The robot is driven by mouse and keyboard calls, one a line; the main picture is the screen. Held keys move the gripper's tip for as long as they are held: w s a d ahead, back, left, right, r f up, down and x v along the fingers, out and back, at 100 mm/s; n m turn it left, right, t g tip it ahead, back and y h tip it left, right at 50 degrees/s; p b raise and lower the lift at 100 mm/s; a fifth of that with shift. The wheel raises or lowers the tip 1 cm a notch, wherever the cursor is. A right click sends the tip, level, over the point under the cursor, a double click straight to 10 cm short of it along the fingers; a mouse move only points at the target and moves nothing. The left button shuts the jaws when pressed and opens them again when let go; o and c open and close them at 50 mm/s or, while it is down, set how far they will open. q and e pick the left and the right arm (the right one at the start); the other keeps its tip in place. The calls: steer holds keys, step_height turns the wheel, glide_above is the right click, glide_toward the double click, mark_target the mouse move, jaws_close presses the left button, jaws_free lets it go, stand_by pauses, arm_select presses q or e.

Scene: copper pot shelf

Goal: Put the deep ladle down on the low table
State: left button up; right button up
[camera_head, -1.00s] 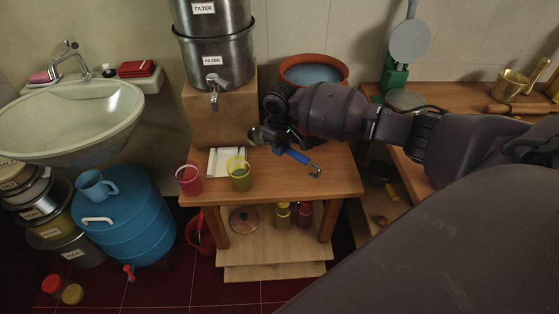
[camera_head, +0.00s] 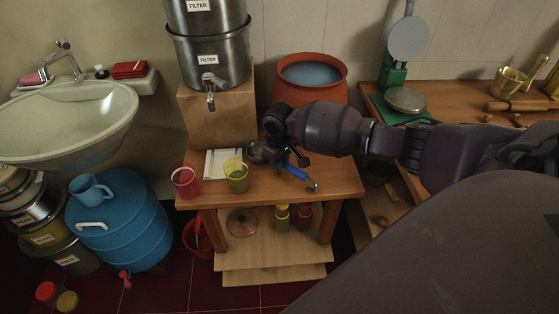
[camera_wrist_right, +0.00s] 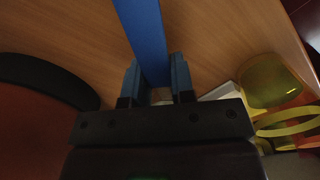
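The deep ladle has a blue handle (camera_head: 298,171) with a hook at its end and a metal bowl (camera_head: 256,152). My right gripper (camera_head: 285,160) is shut on the handle, over the wooden low table (camera_head: 335,184). In the right wrist view the handle (camera_wrist_right: 145,35) passes between the two blue fingertips (camera_wrist_right: 156,80), with the wood below. The bowl is partly hidden by my wrist in the head view. I cannot tell whether the ladle touches the tabletop. My left gripper is not in view.
A red cup (camera_head: 185,182), a yellow cup (camera_head: 237,176) and a white pad (camera_head: 217,163) stand left of the ladle. Behind are a steel filter (camera_head: 208,62) on a box (camera_head: 215,117) and a terracotta pot (camera_head: 310,90). The tabletop's right front is clear.

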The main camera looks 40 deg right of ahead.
steer(key=o, duration=0.4)
